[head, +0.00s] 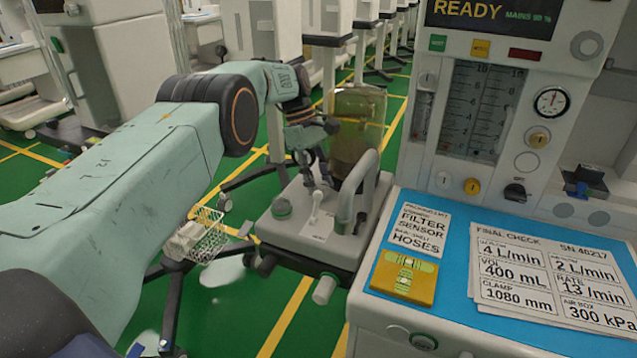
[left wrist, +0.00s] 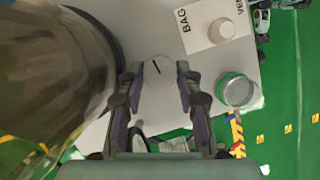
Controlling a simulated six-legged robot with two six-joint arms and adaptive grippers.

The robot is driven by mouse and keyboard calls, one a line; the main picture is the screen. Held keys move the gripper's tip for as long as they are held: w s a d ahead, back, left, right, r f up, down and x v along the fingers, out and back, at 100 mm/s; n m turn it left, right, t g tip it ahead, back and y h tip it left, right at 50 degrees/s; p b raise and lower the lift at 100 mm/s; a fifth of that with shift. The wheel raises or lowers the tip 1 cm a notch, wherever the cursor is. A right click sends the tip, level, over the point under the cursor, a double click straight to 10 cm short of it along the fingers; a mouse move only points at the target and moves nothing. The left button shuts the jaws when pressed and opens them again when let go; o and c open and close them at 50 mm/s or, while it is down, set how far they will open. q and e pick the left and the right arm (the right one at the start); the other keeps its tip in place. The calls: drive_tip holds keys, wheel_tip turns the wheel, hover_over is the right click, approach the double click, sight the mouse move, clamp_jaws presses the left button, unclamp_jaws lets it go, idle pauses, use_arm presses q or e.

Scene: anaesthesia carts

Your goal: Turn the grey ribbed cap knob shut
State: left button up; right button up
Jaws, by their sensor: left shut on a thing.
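The cap knob (left wrist: 158,76) shows in the left wrist view as a pale grey round top with a dark pointer line, on a light grey housing; its ribs are too small to make out. My left gripper (left wrist: 160,72) has one finger on each side of it and is shut on it. The pointer line is tilted slightly off the finger direction. In the head view my left gripper (head: 314,178) points down at the housing top (head: 300,238), in front of the brown see-through canister (head: 358,125), and the knob is mostly hidden by the fingers. My right gripper is not in view.
The canister (left wrist: 45,75) stands close left of the fingers in the wrist view. A green-ringed cap (left wrist: 237,91) and a white knob on the BAG label (left wrist: 222,31) are nearby. A curved grey pipe (head: 357,190) and the cart's blue top (head: 455,250) lie to the right.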

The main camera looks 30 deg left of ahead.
use_arm(q)
drive_tip(key=shift+r, duration=0.15)
drive_tip(key=o, duration=0.8)
drive_tip(key=shift+c, duration=0.2)
drive_tip(key=o, duration=0.4)
